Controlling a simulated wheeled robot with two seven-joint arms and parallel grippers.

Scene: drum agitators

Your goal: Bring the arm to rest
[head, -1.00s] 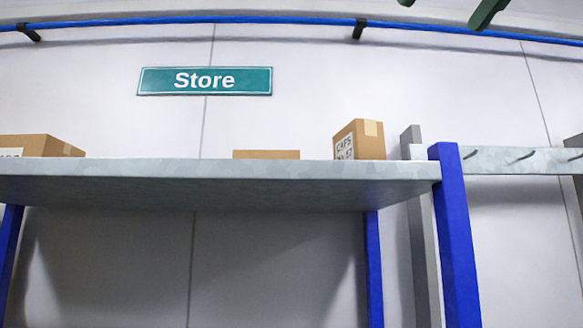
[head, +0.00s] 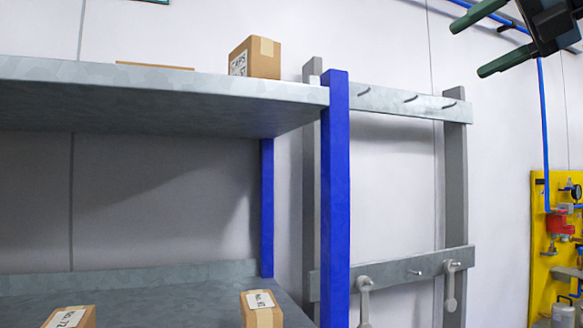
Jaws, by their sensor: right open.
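My right gripper (head: 478,42) shows at the top right of the head view. Its two dark green fingers are spread apart, with nothing between them. It is high up, in front of the white wall and to the right of the shelf unit. Part of its dark body is cut off by the top edge. My left gripper is not in view.
A shelf unit with blue posts (head: 335,200) and a grey upper shelf (head: 180,102) stands at left, holding cartons such as this one (head: 265,58). Right of it is a grey hook rack (head: 385,100) with hanging tools (head: 365,298). A yellow panel (head: 543,235) with fittings is far right.

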